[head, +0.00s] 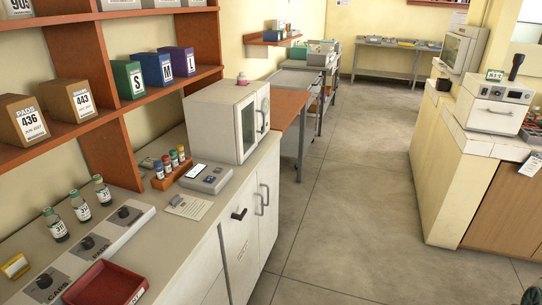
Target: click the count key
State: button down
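A small grey device (206,178) lies on the left counter, with a pale lit panel (197,171) and small blue-grey marks on its top. It may carry the count key, but no key label is legible from here. My gripper is not in the head view, so its state does not show. Nothing is seen touching the device.
The left counter (172,222) holds a red rack of capped vials (172,170), a paper card (189,206), a white incubator-like box (222,118), several bottles (80,206) and a red tray (105,285). Shelves overhang it. The grey floor aisle (340,190) is clear; a cream counter (455,160) stands right.

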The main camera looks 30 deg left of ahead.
aim_at(210, 178)
jog(key=u, duration=0.15)
jog(key=i, duration=1.55)
jog(key=u, duration=1.3)
jog(key=i, duration=0.9)
jog(key=u, duration=1.3)
jog(key=i, duration=0.35)
jog(key=u, duration=0.1)
